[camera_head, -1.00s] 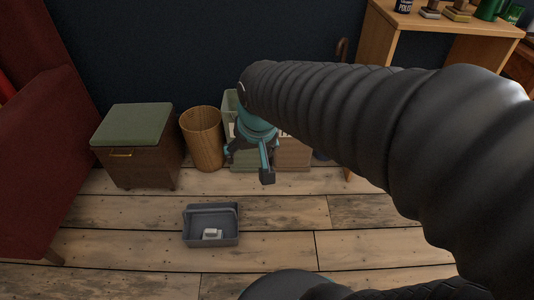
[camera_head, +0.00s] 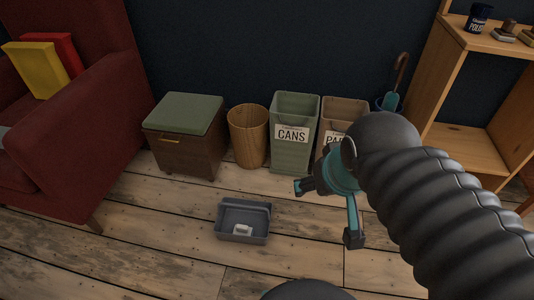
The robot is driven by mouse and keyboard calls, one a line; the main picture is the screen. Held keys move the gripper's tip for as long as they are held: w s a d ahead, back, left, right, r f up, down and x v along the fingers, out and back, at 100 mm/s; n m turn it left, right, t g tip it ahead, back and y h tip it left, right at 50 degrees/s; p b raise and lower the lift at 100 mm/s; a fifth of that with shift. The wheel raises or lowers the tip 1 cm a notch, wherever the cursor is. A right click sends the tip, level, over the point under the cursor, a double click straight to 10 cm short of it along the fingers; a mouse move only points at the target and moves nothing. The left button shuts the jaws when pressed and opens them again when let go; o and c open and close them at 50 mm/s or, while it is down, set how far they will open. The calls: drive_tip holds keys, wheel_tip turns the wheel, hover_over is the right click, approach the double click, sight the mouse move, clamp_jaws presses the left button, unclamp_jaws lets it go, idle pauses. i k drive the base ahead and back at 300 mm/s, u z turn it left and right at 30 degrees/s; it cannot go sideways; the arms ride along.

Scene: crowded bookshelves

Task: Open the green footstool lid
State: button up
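The green footstool lid (camera_head: 186,113) is a padded green top lying shut on a brown wooden box (camera_head: 189,154). A gold handle (camera_head: 169,139) shows on the front, near the top. The footstool stands against the dark wall, left of centre. My gripper (camera_head: 327,212) is right of centre, well to the right of the footstool and nearer to me. Its teal fingers are spread wide and nothing shows between them.
A wicker basket (camera_head: 248,137) stands right beside the footstool, then a CANS bin (camera_head: 293,154) and a brown bin (camera_head: 340,113). A red armchair (camera_head: 98,142) stands left. A grey caddy (camera_head: 231,233) lies on the floor in front. Wooden shelves (camera_head: 458,150) stand right.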

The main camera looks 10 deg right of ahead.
sight(188, 115)
drive_tip(key=u, duration=0.5)
drive_tip(key=k, duration=0.6)
drive_tip(key=u, duration=0.95)
drive_tip(key=i, duration=1.2)
drive_tip(key=z, duration=0.35)
